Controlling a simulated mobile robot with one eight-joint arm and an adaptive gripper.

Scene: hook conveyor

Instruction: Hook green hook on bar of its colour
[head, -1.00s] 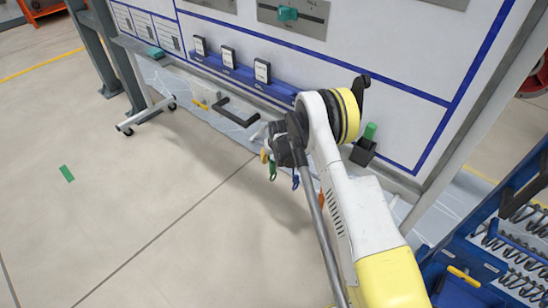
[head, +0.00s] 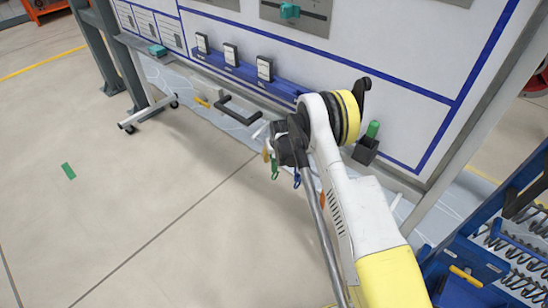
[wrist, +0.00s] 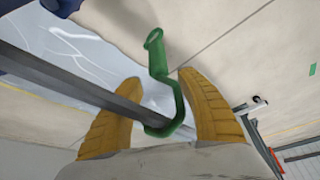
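The green hook (wrist: 158,62) is in the wrist view, between the two yellow fingers of my gripper (wrist: 160,84). A gap shows on each side of it, so the fingers stand open around it. Its lower bend crosses the dark grey bar (wrist: 60,75); I cannot tell whether it hangs on the bar or passes in front. My gripper is mostly hidden behind my arm there. I cannot make out a green bar.
A white panel with blue lines (head: 400,60) stands behind my arm. A green-topped piece sits in a black holder (head: 366,150) on it. A blue rack (head: 470,262) with coiled parts is at the lower right.

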